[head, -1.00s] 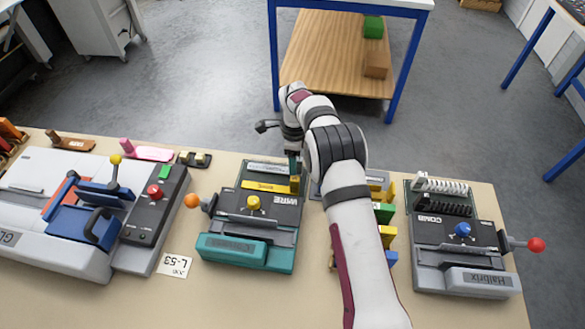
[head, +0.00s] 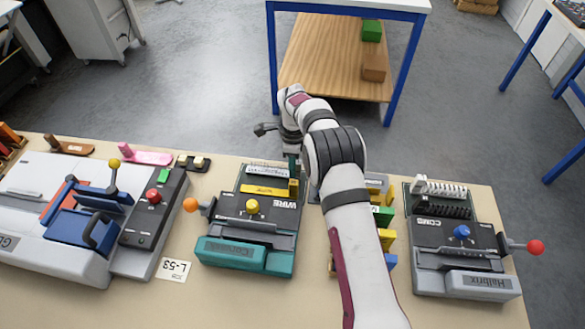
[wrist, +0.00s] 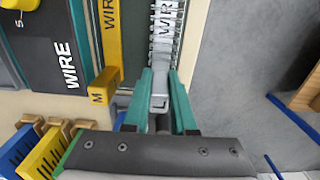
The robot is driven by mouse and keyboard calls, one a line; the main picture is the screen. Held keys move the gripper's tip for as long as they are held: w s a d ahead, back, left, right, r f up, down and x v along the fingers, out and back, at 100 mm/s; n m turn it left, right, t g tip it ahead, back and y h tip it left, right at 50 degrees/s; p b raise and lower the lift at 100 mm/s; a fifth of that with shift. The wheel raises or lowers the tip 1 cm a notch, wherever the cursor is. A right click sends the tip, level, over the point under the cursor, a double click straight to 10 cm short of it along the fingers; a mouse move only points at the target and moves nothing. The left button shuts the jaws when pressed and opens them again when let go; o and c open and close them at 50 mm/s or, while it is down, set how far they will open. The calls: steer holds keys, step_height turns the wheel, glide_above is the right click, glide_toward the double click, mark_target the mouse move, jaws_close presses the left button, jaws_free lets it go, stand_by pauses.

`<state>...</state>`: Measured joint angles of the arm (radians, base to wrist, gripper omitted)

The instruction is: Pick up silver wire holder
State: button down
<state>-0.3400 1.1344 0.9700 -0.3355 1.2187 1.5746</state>
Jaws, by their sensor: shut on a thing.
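The silver wire holder (wrist: 165,35) is a long grey piece with a row of wire loops and a WIRE label. In the wrist view its near end lies between the teal fingers of my gripper (wrist: 160,80), which is shut on it. In the head view the silver holder (head: 268,171) is at the back of the teal WIRE machine (head: 230,254), behind the yellow holder, with my gripper (head: 292,163) at its right end. I cannot tell whether the holder touches the machine.
A yellow wire holder (head: 265,189) lies right beside the silver one, its M-marked end (wrist: 100,88) near my fingers. The COMB machine (head: 455,240) is further right. Open floor (head: 220,80) lies beyond the bench.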

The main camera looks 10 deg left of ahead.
step_height(320, 180, up, 4)
steer(key=shift+d+r, duration=0.1)
steer(key=s+d+r, duration=0.2)
steer(key=d+r, duration=0.4)
steer(key=d, duration=0.4)
steer(key=s+a, duration=0.5)
steer(key=s, duration=0.4)
steer(key=s+a+r, duration=0.1)
steer(key=s+a, duration=0.4)
steer(key=s, duration=0.5)
steer(key=shift+a, duration=0.15)
